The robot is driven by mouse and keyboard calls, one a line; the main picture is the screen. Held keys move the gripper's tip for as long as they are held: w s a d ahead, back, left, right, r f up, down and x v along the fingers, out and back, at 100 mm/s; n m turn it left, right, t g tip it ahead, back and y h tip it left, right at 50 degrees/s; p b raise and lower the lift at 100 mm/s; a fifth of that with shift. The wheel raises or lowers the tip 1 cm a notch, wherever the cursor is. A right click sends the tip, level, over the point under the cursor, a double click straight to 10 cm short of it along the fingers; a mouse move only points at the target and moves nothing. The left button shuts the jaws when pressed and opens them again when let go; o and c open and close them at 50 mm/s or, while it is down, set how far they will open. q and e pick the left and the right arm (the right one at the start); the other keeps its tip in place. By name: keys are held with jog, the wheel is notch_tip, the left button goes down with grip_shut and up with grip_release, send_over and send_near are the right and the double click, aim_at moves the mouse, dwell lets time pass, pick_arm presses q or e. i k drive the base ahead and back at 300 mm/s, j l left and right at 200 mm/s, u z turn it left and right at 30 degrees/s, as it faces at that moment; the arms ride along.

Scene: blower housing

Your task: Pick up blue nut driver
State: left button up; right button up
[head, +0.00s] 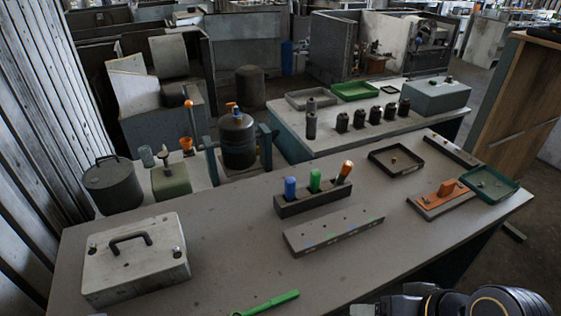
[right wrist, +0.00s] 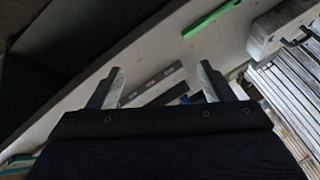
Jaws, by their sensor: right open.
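The blue nut driver (head: 290,188) stands upright in the left slot of a dark holder block (head: 309,203) on the near table. A green-handled driver (head: 315,180) and an orange-handled one (head: 345,170) stand in the same holder. My right gripper (right wrist: 160,70) is open and empty in the right wrist view, with the table beyond its fingers. My right arm shows at the bottom right of the head view, on the near side of the holder. My left gripper is not in view.
A long grey bar (head: 334,236) lies before the holder. A green tool (head: 268,303) lies at the near edge and also shows in the right wrist view (right wrist: 211,20). A white box with a handle (head: 135,260) sits left. Trays (head: 397,158) and an orange part (head: 447,187) are right.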

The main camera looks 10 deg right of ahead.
aim_at(290, 181)
jog(key=k+u, duration=0.3)
jog(key=k+j+u, duration=0.15)
jog(key=k+u, duration=0.15)
jog(key=l+u, duration=0.7)
jog(key=u, duration=0.2)
jog(key=k+l+u, duration=0.15)
jog(key=l+u, duration=0.3)
jog(key=i+l, duration=0.1)
jog(key=l, duration=0.8)
